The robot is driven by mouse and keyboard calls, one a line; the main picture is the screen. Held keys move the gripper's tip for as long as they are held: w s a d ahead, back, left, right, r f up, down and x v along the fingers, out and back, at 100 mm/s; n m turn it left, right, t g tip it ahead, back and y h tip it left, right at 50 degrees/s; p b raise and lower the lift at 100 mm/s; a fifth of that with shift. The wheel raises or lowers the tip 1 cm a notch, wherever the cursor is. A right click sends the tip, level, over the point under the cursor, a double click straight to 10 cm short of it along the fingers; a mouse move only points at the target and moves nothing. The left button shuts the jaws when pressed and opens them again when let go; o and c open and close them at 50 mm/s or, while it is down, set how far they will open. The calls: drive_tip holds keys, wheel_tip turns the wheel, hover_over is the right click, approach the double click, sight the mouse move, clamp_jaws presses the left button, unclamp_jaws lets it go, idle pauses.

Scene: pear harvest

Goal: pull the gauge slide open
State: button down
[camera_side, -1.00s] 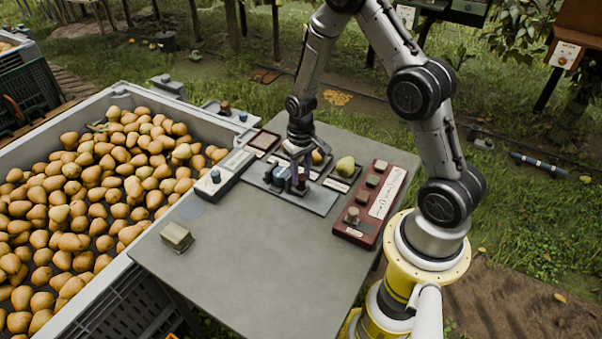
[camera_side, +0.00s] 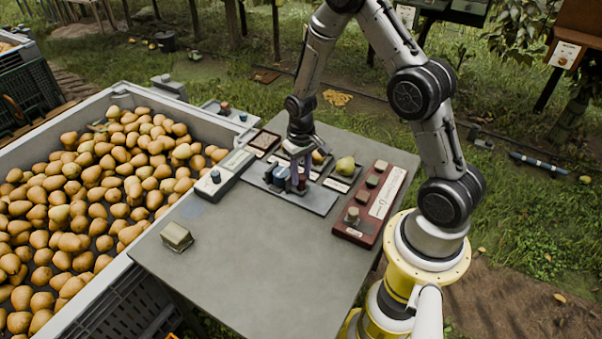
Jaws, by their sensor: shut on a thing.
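The gauge slide device is a grey flat plate (camera_side: 318,203) with blue-grey blocks (camera_side: 281,175) on it, at the far middle of the table. My gripper (camera_side: 300,185) points down over this plate, just right of the blue-grey blocks. It is shut on a small dark part of the gauge slide, which the fingers mostly hide. A yellow pear (camera_side: 318,157) lies just behind my gripper, partly covered by it. I cannot tell how far the slide stands open.
A green pear (camera_side: 345,166) sits on a small dark tray to the right. A red-brown panel with knobs (camera_side: 364,229) lies at the table's right. A grey box with a blue knob (camera_side: 215,177) is left. A beige block (camera_side: 176,236) is front left. The table's front (camera_side: 262,270) is clear.

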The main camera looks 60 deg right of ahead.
drive_tip(key=shift+s, duration=1.8)
drive_tip(key=shift+r, duration=0.1)
drive_tip(key=c, duration=0.5)
unclamp_jaws()
wheel_tip(320, 180, up, 14)
drive_tip(key=shift+f, duration=0.1)
